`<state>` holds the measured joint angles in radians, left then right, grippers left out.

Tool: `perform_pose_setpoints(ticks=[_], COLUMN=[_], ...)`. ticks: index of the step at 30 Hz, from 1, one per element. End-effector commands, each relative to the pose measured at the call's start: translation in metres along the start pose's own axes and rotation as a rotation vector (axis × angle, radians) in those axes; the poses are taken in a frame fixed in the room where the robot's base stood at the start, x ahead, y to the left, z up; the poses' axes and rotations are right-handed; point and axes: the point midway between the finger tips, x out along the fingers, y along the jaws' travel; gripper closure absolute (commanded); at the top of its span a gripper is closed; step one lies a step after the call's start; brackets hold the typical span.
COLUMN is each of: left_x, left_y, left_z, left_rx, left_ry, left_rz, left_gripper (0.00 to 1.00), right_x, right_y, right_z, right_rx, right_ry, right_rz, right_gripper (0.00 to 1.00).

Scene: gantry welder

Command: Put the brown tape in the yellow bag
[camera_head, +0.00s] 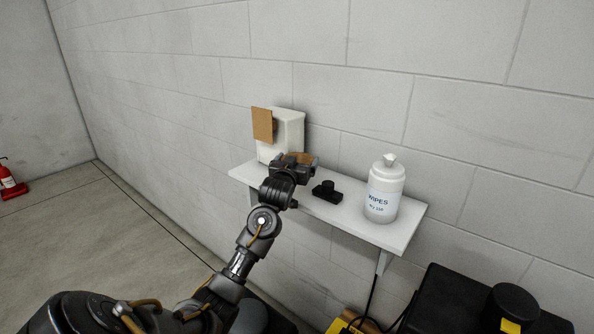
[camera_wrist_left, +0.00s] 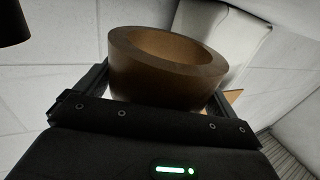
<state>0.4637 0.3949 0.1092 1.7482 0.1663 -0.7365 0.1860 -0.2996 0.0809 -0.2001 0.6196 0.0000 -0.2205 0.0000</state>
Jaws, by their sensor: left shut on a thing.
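My left gripper (camera_head: 297,163) is over the left part of the white wall shelf (camera_head: 395,236), in front of a white box. It is shut on the brown tape (camera_wrist_left: 165,72), a thick roll that sits between the fingers in the left wrist view, its open ring facing up in the picture. In the head view only a small brown part of the tape (camera_head: 299,157) shows behind the gripper. A small yellow patch (camera_head: 341,326) shows at the bottom edge of the head view; I cannot tell whether it is the yellow bag. My right gripper is not in view.
A white box (camera_head: 291,131) with a brown flat piece (camera_head: 262,125) stands on the shelf's left end. A black knobbed object (camera_head: 327,191) and a white wipes bottle (camera_head: 383,190) stand to the right. A black case (camera_head: 450,305) is below right. A red extinguisher (camera_head: 9,181) stands far left.

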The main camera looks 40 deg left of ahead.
Motion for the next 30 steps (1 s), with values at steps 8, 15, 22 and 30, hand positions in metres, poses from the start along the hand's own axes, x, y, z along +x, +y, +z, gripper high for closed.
perform_pose_setpoints(ticks=[8,15,22,30], left_x=[0.0,0.002,0.003,0.003], left_y=[-0.001,-0.001,0.001,0.001], left_z=[0.01,0.037,0.044,0.047], left_rx=[-0.001,-0.001,-0.002,-0.001], left_ry=[0.0,-0.002,0.002,0.0], left_rz=[-0.001,-0.002,-0.001,-0.001], left_gripper=[0.34,0.34,0.34,0.0], right_x=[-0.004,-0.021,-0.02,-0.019], right_y=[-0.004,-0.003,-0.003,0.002], right_z=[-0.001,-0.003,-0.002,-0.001], right_rx=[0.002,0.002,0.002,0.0], right_ry=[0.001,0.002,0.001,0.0], right_rz=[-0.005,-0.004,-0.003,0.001], right_gripper=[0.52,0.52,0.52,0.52])
